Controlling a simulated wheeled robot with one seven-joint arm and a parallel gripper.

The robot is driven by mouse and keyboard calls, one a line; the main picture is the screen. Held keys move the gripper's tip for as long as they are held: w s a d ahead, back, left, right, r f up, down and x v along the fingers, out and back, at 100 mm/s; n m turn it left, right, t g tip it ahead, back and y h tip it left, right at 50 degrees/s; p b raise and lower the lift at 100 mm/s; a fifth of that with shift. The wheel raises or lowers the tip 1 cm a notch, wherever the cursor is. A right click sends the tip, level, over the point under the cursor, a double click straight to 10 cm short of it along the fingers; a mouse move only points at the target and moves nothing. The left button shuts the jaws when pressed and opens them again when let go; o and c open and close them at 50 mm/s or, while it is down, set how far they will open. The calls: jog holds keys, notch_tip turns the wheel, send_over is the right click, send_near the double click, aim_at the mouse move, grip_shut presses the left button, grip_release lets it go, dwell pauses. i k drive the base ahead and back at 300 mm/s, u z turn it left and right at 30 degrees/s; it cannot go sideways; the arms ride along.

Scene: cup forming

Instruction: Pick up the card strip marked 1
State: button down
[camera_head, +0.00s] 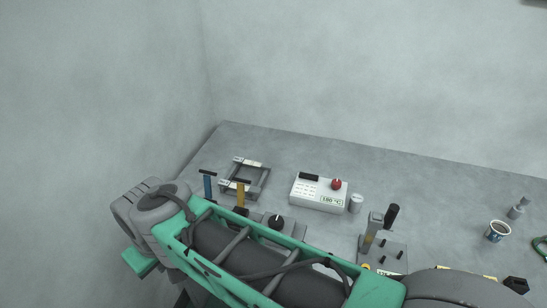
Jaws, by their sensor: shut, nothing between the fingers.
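No card strip marked 1 can be made out for sure. Small pale pieces (248,162) show on a dark grey open frame (264,181) on the bench, and any marks on them are too small to read. My gripper is not visible. My green and grey arm crosses the lower part of the view and hides the front of the bench.
A blue post (207,187) and a yellow post (241,196) stand near the frame. A press-like stand (371,232) and a cup (497,232) are right.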

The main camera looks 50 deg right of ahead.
aim_at(265, 165)
jog(key=z, duration=1.45)
